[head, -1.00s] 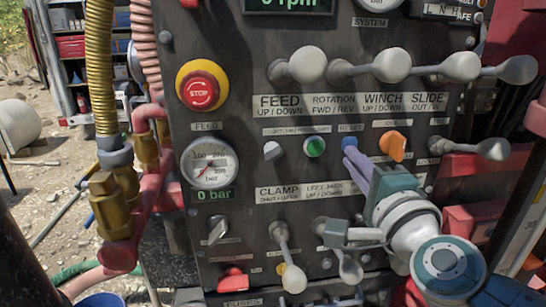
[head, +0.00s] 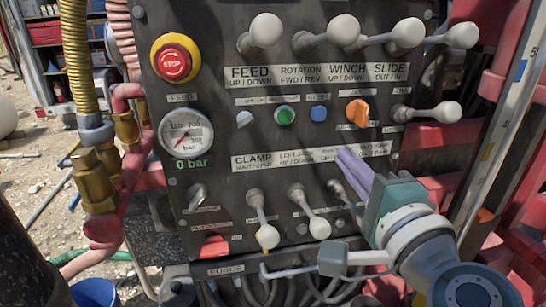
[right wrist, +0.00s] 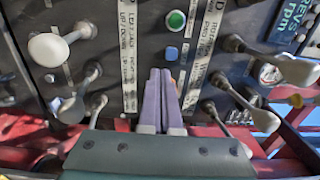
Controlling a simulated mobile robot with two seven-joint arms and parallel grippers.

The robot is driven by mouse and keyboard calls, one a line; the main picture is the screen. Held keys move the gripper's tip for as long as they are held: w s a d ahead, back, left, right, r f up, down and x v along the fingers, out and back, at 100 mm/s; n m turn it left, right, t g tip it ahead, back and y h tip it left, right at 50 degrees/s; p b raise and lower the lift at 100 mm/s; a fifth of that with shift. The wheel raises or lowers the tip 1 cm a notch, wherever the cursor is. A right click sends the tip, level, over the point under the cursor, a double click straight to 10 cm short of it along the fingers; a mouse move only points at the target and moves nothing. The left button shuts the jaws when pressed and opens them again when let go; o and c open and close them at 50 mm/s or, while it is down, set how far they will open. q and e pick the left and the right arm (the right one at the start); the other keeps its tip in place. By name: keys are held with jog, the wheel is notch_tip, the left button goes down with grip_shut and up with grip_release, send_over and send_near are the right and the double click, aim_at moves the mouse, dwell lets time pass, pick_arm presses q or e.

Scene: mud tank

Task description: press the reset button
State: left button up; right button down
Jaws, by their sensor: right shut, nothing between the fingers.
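The blue reset button (head: 318,113) sits on the dark control panel (head: 215,105), right of a green button (head: 284,116) and left of an orange rotary switch (head: 358,111). It also shows in the right wrist view (right wrist: 172,53), just beyond the fingertips. My right gripper (head: 343,153) is shut and empty, its purple fingers together. In the head view its tips are below and slightly right of the blue button, apart from it. In the right wrist view the fingers (right wrist: 160,73) point toward the button. Whether the button is pressed in cannot be told. My left gripper is not in view.
Lever knobs (head: 266,28) stick out along the panel top, and more levers (head: 318,228) stand below the buttons. A red stop button (head: 174,62) and a gauge (head: 185,132) are at the left. Another lever (head: 447,110) juts out at the right.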

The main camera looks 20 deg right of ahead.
jog(key=shift+b+v, duration=0.3)
jog(key=shift+v, duration=1.6)
jog(key=shift+a, duration=0.15)
jog(key=s+a+f+n+g+y, duration=0.2)
jog(key=a+n+g+y, duration=0.1)
jog(key=a+n+y, duration=0.4)
jog(key=s+a+f+n+g+y, duration=0.25)
jog(key=a+n, duration=0.35)
jog(key=n, duration=0.3)
jog(key=s+d+f+n+g+h, duration=0.2)
jog(key=s+d+n+g+h, duration=0.15)
jog(key=s, duration=0.35)
jog(key=s+d+f+n+g+h, duration=0.2)
jog(key=s+d+n+g, duration=0.1)
jog(key=s+g, duration=0.3)
jog(key=w+r+p+v, duration=0.1)
jog(key=w+p+v, duration=0.2)
jog(key=p+v, duration=1.1)
jog(key=shift+t+p, duration=0.4)
jog(key=shift+p, duration=0.15)
